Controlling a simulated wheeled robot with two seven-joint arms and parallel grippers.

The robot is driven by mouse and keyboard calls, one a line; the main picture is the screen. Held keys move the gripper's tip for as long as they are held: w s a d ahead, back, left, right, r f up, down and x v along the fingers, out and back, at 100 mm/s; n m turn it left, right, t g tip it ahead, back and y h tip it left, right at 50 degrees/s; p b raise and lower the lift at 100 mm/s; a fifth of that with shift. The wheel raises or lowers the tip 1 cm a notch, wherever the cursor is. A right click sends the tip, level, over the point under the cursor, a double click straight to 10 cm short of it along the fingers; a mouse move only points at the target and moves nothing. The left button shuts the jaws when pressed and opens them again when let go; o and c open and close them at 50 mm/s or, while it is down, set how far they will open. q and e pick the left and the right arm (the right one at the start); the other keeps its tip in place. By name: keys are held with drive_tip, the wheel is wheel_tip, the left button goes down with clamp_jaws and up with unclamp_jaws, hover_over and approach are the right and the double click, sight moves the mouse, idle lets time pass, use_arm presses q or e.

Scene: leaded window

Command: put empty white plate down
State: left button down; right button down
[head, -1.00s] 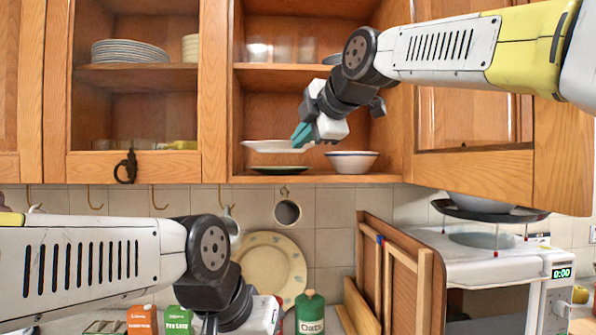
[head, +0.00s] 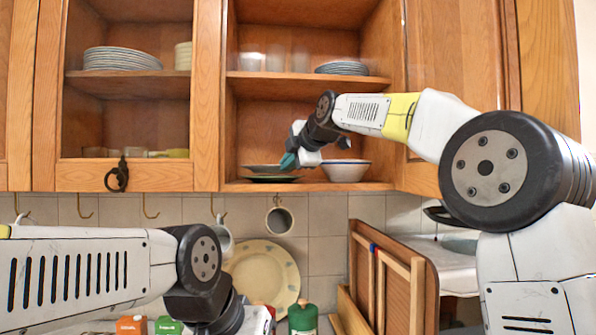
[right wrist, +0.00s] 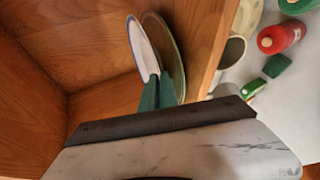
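The white plate (head: 262,168) is inside the open cupboard, on its lower level, just above or on a dark green plate (head: 272,179). I cannot tell whether the two touch. My right gripper (head: 288,161) reaches in from the right, its teal fingertips at the white plate's right rim. In the right wrist view, the fingers (right wrist: 160,92) appear closed around the edge of the white plate (right wrist: 143,45), with the green plate (right wrist: 164,50) close beside it. The plate's top looks empty. My left gripper is mostly below the picture edge, its fingers hidden.
A white bowl (head: 345,171) stands right of the plates, close to my right gripper. Stacked plates (head: 342,68) and glasses are on the shelf above. A mug (head: 279,220) hangs below the cupboard. A large patterned plate (head: 263,272) leans on the tiles.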

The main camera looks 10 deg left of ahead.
drive_tip(key=shift+f, duration=0.85)
drive_tip(key=c, duration=1.6)
unclamp_jaws()
drive_tip(key=shift+f, duration=0.15)
drive_tip(key=shift+c, duration=0.2)
drive_tip(key=shift+s+d+r, duration=0.25)
drive_tip(key=shift+d, duration=0.05)
drive_tip(key=v, duration=1.1)
drive_tip(key=shift+s, duration=0.2)
